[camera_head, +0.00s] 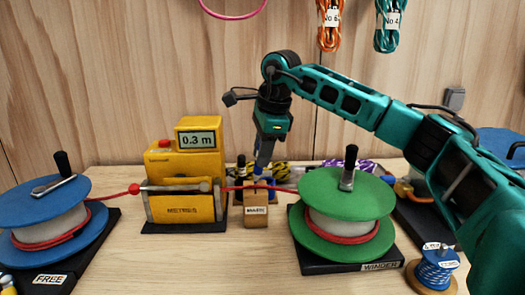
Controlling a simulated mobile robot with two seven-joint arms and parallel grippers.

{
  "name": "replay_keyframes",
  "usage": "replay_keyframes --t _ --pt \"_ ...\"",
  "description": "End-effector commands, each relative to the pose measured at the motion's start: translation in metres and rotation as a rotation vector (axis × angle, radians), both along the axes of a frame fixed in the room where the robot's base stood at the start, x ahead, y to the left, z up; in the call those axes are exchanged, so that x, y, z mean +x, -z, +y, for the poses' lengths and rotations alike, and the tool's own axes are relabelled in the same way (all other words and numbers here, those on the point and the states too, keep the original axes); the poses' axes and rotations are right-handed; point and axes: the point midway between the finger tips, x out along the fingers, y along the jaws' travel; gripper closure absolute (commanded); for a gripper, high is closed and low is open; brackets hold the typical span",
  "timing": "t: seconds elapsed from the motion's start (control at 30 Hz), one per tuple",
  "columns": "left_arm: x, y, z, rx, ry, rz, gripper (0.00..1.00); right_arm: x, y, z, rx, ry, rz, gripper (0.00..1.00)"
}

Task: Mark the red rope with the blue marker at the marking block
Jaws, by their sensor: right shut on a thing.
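The red rope (110,195) runs from the blue-flanged spool labelled FREE (20,196) through the yellow meter (182,205) and over the marking block (255,214) to the green winder spool (325,190). A red ball sits on the rope left of the meter. My right gripper (270,136) is shut on the blue marker (264,157), which points down, slightly tilted, over the block. Its lower end is near the rope at the block; I cannot tell whether it touches. My left gripper is not in view.
The meter display reads 0.3 m. Black-and-yellow and purple rope bundles (350,165) lie behind the block and winder. A small blue thread spool (436,270) stands front right. Rope hanks (330,25) hang on the wooden wall. The front middle of the table is clear.

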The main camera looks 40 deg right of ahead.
Motion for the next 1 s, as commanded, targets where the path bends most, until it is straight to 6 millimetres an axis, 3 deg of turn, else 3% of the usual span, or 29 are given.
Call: replay_keyframes --t 1.0 --pt "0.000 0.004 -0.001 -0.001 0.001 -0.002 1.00 0.000 0.011 0.000 0.000 0.000 0.000 1.00"
